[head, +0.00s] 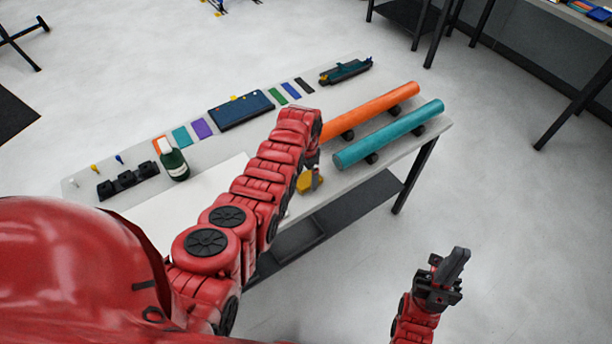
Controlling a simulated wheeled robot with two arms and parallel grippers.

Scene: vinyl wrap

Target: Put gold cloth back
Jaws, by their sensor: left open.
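The gold cloth (304,184) is a small yellow-gold patch near the table's front edge, left of the teal roll. My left arm reaches over the table and hides part of it. My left gripper (316,177) points down right at the cloth, mostly hidden behind my arm. It is open; whether it touches the cloth I cannot tell. My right gripper (456,264) is off the table at the lower right, over the floor, with nothing visible in it. Its finger gap does not show clearly.
On the table (90,182) lie an orange roll (370,110) and a teal roll (390,133) on black supports. A dark green bottle (174,164), a dark blue case (240,110), coloured swatches (202,128) and a black holder (128,181) also stand there.

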